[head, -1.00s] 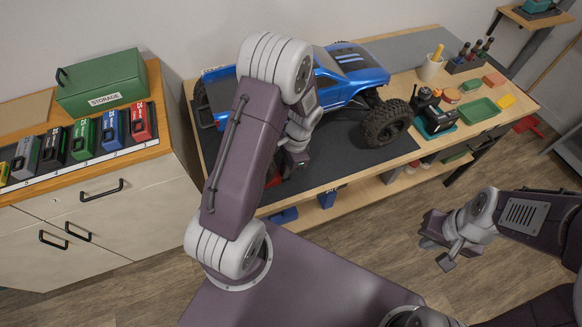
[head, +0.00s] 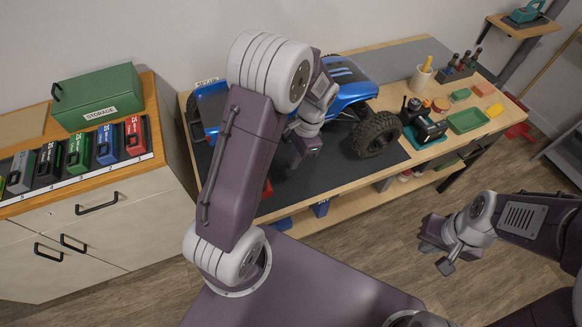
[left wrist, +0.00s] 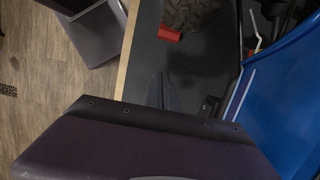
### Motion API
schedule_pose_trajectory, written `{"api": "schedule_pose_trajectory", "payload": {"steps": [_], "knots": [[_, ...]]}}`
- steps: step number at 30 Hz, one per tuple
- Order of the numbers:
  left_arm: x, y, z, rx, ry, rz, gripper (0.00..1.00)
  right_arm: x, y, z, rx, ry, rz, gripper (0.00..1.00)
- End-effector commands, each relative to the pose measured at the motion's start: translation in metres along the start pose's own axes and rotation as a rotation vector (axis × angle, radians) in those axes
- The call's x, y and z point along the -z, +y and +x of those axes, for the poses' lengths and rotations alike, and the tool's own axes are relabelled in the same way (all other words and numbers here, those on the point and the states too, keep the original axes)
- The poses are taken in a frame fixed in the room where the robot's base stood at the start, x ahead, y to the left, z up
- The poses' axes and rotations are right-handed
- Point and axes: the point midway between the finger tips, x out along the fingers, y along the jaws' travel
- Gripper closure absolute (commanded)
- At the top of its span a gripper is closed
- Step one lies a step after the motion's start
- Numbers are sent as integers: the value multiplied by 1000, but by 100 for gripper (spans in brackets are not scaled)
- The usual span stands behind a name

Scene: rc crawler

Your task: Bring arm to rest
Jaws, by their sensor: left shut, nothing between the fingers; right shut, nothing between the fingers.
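My left arm reaches up and over the workbench in the head view. Its gripper (head: 296,160) hangs over the dark mat (head: 330,180), in front of the blue RC crawler (head: 345,88), and is shut and empty. In the left wrist view the fingers (left wrist: 162,92) show dark above the mat, with the crawler's blue body (left wrist: 285,100) to the right and a tyre (left wrist: 195,12) at the top. My right gripper (head: 443,258) is shut and empty over the floor, in front of the bench. My left arm hides part of the crawler.
A cabinet (head: 100,230) at the left bears a green storage box (head: 100,97) and several coloured battery packs (head: 105,145). A green tray (head: 468,120), a cup (head: 420,78) and small parts stand on the bench's right side. Open floor (head: 400,230) lies before the bench.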

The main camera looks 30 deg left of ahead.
Motion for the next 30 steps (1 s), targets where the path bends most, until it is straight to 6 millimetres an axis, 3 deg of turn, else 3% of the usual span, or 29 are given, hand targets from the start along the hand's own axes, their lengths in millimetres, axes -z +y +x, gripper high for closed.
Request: {"api": "schedule_pose_trajectory", "payload": {"steps": [11,14,18,24,26,30], "knots": [[0,0,-4,2,3,0,100,0,0,0,0,0,0,100],[-1,-4,-27,35,48,-9,100,0,0,-2,0,0,0,100],[-33,31,-52,34,140,-96,100,1,0,-6,0,0,0,100],[-64,87,-32,-40,294,-502,100,1,0,-7,0,0,0,100],[-64,93,-22,-64,310,-618,100,1,0,-6,0,0,0,100],[-56,87,-25,-69,346,-709,100,1,0,-6,0,0,0,100]]}}
